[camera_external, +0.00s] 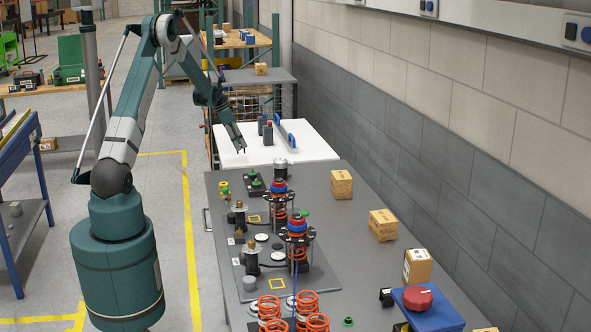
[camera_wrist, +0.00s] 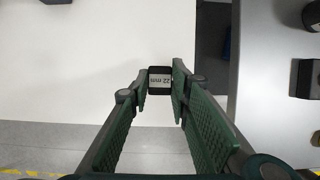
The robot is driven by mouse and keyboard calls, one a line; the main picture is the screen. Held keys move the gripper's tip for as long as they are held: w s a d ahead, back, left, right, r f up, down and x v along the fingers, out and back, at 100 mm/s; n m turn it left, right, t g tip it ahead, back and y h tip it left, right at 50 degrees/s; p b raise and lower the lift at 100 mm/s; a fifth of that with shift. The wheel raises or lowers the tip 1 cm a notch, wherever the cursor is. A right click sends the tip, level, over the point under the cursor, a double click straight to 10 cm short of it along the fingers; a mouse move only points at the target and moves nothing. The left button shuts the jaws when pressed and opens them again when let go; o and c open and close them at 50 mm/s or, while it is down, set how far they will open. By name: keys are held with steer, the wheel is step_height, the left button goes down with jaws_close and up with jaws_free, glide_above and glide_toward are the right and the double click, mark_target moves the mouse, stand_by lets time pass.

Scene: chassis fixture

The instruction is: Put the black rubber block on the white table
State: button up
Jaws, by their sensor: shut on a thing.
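My gripper (camera_external: 238,142) is over the left part of the white table (camera_external: 312,150) in the external view. In the wrist view my gripper (camera_wrist: 159,84) is shut on the black rubber block (camera_wrist: 160,80), which sits between the fingertips and shows a pale label reading "22 mm". The white table (camera_wrist: 70,70) fills the left and middle behind the block. I cannot tell whether the block touches the table or hangs just above it. The block is too small to make out clearly in the external view.
Dark bottle-like items (camera_external: 267,132) and a blue-edged plate (camera_external: 287,134) stand on the white table's far side. The grey workbench (camera_external: 350,250) in front holds red spring assemblies (camera_external: 297,245) and cardboard boxes (camera_external: 383,224). The white table's near right is bare.

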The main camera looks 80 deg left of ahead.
steer(key=shift+f, duration=0.1)
steer(key=shift+f, duration=1.75)
steer(key=shift+f, duration=0.2)
steer(key=o, duration=0.9)
steer(key=shift+o, duration=0.2)
steer(key=shift+r, duration=0.2)
steer(key=v, duration=1.2)
